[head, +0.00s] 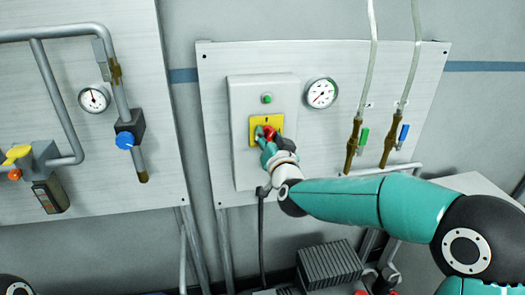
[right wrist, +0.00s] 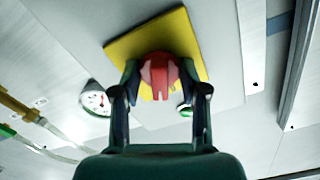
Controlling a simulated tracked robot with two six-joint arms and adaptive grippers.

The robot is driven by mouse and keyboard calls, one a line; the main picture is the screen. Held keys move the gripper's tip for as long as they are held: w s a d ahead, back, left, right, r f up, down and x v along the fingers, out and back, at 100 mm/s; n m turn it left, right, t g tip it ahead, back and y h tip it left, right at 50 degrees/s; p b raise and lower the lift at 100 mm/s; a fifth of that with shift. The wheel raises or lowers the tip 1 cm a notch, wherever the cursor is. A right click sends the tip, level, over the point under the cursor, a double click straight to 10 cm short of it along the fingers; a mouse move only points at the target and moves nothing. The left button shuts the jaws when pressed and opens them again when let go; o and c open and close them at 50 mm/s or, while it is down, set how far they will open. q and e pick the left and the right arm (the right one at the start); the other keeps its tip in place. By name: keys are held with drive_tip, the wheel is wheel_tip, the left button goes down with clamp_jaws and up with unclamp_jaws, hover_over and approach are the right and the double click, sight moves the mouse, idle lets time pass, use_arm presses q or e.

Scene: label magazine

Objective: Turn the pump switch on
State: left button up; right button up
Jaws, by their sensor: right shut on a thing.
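The pump switch is a red rotary knob (head: 268,133) on a yellow plate (head: 256,125), on the front of a light grey box (head: 240,160). My right gripper (head: 265,139) reaches it from the lower right and is shut on the knob. In the right wrist view, the red knob (right wrist: 159,72) sits between the two fingers of my right gripper (right wrist: 160,80), with the yellow plate (right wrist: 125,50) behind it. The fingers partly hide the knob, and I cannot tell its on or off mark. My left gripper is not in view.
A green lamp or button (head: 267,98) sits above the switch. A round gauge (head: 321,93) is to its right. Valves with green (head: 363,140) and blue (head: 403,134) handles hang farther right. A left panel carries pipes, another gauge (head: 94,98) and a blue knob (head: 125,140).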

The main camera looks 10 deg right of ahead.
drive_tip(key=m+b, duration=0.3)
drive_tip(key=b, duration=0.1)
drive_tip(key=m+b, duration=0.2)
drive_tip(key=shift+a+f+m, duration=0.2)
drive_tip(key=shift+a+m, duration=0.05)
drive_tip(key=shift+m, duration=0.05)
drive_tip(key=shift+m+b, duration=0.7)
drive_tip(key=shift+m, duration=0.2)
drive_tip(key=m+b, duration=0.2)
drive_tip(key=m, duration=0.1)
drive_tip(key=shift+r, duration=0.15)
drive_tip(key=shift+r+m+b, duration=0.2)
drive_tip(key=shift+m+b, duration=0.55)
drive_tip(key=shift+m, duration=0.55)
drive_tip(key=shift+r, duration=0.1)
drive_tip(key=o, duration=1.1)
drive_tip(key=shift+c, duration=0.2)
drive_tip(key=shift+o, duration=0.4)
drive_tip(key=shift+d, duration=0.1)
